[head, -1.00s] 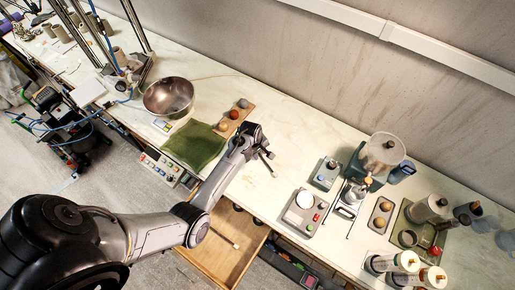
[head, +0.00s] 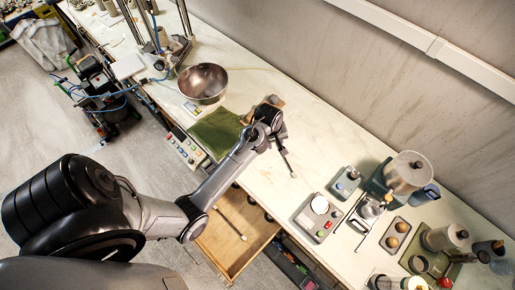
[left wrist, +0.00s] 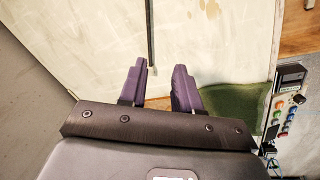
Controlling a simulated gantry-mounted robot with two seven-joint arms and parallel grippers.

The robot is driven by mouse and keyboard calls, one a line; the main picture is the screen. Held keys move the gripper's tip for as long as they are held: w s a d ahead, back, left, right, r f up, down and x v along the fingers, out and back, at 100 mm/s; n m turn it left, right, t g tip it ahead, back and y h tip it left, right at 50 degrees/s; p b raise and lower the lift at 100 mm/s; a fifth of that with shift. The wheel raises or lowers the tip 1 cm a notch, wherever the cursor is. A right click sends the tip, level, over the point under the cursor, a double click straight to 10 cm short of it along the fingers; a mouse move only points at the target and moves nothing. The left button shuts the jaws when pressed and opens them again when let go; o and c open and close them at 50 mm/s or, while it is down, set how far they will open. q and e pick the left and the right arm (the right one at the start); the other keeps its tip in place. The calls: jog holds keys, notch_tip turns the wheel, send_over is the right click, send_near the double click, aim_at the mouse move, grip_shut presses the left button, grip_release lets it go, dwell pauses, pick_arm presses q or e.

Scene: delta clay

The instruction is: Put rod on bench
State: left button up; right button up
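A thin dark rod with a pale tip (head: 289,166) slants just below my left gripper (head: 277,131) in the head view, seemingly lying on the white bench (head: 262,180). In the left wrist view a thin dark rod (left wrist: 151,30) runs down from the top edge and ends near the purple fingertips. My left gripper (left wrist: 160,66) shows a clear gap between its fingers there, with nothing pinched. Another thin rod with a pale tip (head: 233,226) lies in the open wooden drawer (head: 215,245) below the bench front. My right gripper is not in view.
A metal bowl (head: 203,83) and a green mat (head: 214,133) are left of the gripper. Small button devices (head: 318,217) and a lidded container (head: 409,172) stand to the right. The control panel (head: 185,148) is at the bench front. Bench between gripper and devices looks mostly clear.

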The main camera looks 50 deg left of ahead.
pick_arm(q)
jog(key=s+d+r+m, duration=0.3)
jog(key=s+d+m, duration=0.3)
jog(key=s, duration=0.4)
jog(key=s+d+r+m+t, duration=0.1)
jog(key=s+d+r+m, duration=0.2)
jog(key=s+d+m, duration=0.4)
jog(key=s+m, duration=0.2)
jog(key=s, duration=0.1)
jog(key=shift+s, duration=0.3)
jog(key=shift+d, duration=0.1)
